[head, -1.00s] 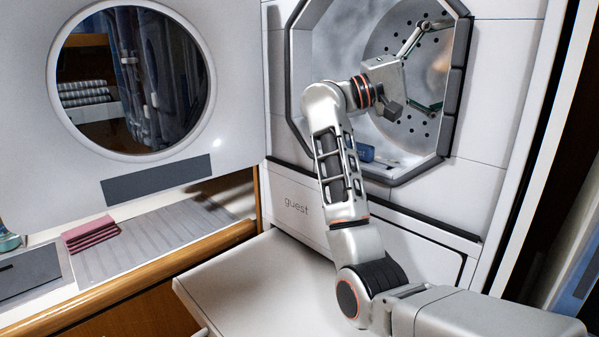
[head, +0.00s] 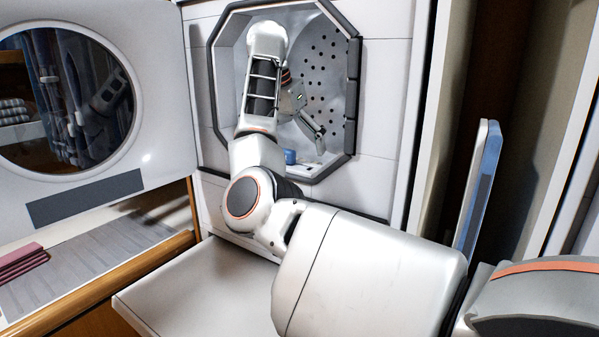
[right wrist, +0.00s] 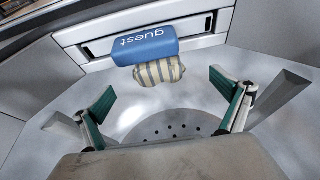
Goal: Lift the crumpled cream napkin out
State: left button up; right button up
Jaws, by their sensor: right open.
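In the right wrist view, a small crumpled cream bundle with grey stripes (right wrist: 159,72) lies inside the machine, against a blue block marked "guest" (right wrist: 146,45). It looks like the napkin. My right gripper (right wrist: 167,100) is open, its two green-padded fingers apart and empty, with the bundle beyond the gap between them. In the head view, my right gripper (head: 312,118) is inside the octagonal opening (head: 354,100), partly hidden by my arm. The blue block (head: 290,156) shows low in the opening; I cannot make out the bundle there. My left gripper is not in view.
The round-windowed door (head: 150,120) stands open at left. A pale flap or shelf (head: 190,285) juts out below the opening. A pink folded cloth (head: 22,262) lies on the grey ribbed mat (head: 95,262). A blue-and-white panel (head: 482,185) stands at right.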

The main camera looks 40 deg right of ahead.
jog(key=x, duration=0.8)
jog(key=shift+s+a+p, duration=0.15)
jog(key=shift+s+p, duration=0.15)
jog(key=shift+s+a, duration=0.1)
jog(key=c, duration=1.2)
